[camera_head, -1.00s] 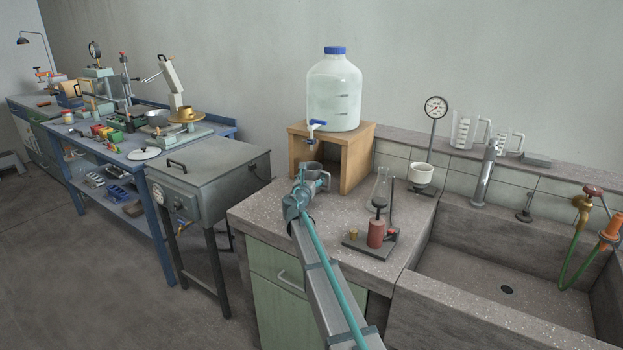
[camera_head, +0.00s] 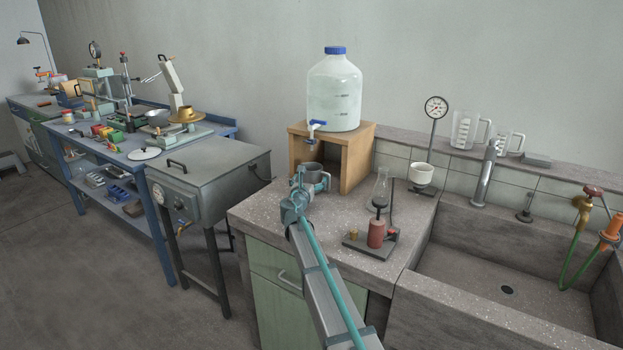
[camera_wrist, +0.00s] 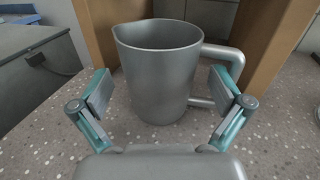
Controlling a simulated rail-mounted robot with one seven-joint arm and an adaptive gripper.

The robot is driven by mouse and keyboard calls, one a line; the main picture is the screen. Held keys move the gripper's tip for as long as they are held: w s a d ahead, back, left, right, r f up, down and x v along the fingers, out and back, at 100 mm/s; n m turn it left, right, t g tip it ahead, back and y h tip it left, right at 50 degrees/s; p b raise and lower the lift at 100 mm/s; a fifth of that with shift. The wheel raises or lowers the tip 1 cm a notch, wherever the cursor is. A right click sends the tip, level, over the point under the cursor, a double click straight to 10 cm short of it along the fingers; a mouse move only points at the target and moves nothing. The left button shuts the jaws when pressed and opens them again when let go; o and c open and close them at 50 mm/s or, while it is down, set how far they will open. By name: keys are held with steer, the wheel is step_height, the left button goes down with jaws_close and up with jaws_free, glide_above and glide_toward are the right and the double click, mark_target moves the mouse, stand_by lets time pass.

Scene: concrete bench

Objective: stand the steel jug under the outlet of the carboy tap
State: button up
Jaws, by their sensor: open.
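The steel jug (camera_wrist: 158,75) stands upright on the speckled bench in the wrist view, with its handle on the right and spout to the left. In the head view the jug (camera_head: 312,170) is partly hidden by my gripper (camera_head: 308,186), below the carboy tap (camera_head: 313,127). The clear carboy (camera_head: 334,95) with a blue cap sits on a wooden stand (camera_head: 352,150). In the wrist view my gripper (camera_wrist: 162,98) is open, one finger on each side of the jug; the right finger is close to the handle. Contact cannot be told. The tap is outside the wrist view.
A burner-like stand with a glass flask (camera_head: 379,205) stands to the right on the bench. A stone sink (camera_head: 500,300) lies further right. A grey metal cabinet (camera_head: 205,175) stands to the left. The stand's legs flank the jug from behind.

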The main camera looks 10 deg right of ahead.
steer(key=v, duration=0.9)
steer(key=shift+s, duration=0.15)
steer(key=shift+s+a, duration=0.15)
steer(key=shift+s, duration=0.15)
